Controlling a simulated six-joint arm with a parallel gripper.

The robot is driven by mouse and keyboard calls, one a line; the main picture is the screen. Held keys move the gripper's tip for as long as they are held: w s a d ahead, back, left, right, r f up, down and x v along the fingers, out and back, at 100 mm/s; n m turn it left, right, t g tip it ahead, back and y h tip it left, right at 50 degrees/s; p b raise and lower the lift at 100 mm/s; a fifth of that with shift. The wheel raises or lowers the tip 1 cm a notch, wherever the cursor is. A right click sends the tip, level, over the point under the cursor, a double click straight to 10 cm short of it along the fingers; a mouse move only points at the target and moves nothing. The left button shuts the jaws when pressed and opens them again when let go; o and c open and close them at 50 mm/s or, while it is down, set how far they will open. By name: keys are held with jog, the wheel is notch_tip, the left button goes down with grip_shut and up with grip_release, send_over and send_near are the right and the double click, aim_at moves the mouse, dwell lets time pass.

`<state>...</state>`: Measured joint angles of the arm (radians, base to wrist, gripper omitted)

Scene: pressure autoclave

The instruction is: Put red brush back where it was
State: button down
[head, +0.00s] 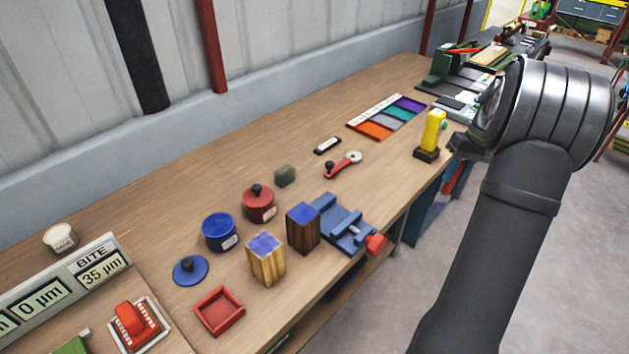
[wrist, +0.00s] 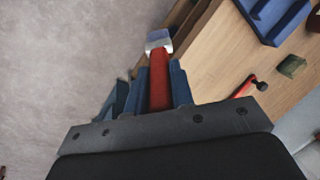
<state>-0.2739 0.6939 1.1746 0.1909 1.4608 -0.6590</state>
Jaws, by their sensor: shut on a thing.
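The red brush (wrist: 159,80) is held in my gripper (wrist: 160,98), which is shut on its red handle. In the wrist view the handle points up and away from my gripper, ending in a silver band and a pale blue-grey tip. In the wrist view the brush shows against the floor and the bench edge. In the head view my arm stands at the right, past the bench's front edge, and its end is largely hidden. The brush's earlier resting place cannot be identified.
The wooden bench (head: 215,165) holds a blue vise (head: 345,222), two blue-topped wood blocks, a blue pot (head: 219,232), a red pot (head: 258,204), a red-handled tool (head: 343,165), a yellow device (head: 431,133) and a colour strip (head: 388,116). Bare wood lies along the back.

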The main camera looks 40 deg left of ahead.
jog(key=s+a+r+n, duration=0.1)
jog(key=a+r+n, duration=0.15)
jog(key=a, duration=0.35)
jog(key=s+a+r+n, duration=0.1)
jog(key=s+a+r, duration=0.1)
jog(key=a+r, duration=0.3)
jog(key=s+a+n+t, duration=0.1)
jog(key=s+a+n, duration=0.1)
jog(key=s+a, duration=0.6)
jog(key=s+a+n+t, duration=0.2)
jog(key=s+a, duration=0.1)
jog(key=a, duration=1)
jog(key=s+a+f, duration=0.6)
jog(key=a+f, duration=0.4)
jog(key=shift+f, duration=0.15)
jog(key=shift+a+f, duration=0.1)
jog(key=c, duration=1.3)
grip_release()
jog(key=shift+o, duration=0.2)
notch_tip(320, 180, up, 12)
jog(key=d, duration=0.1)
jog(key=shift+d, duration=0.25)
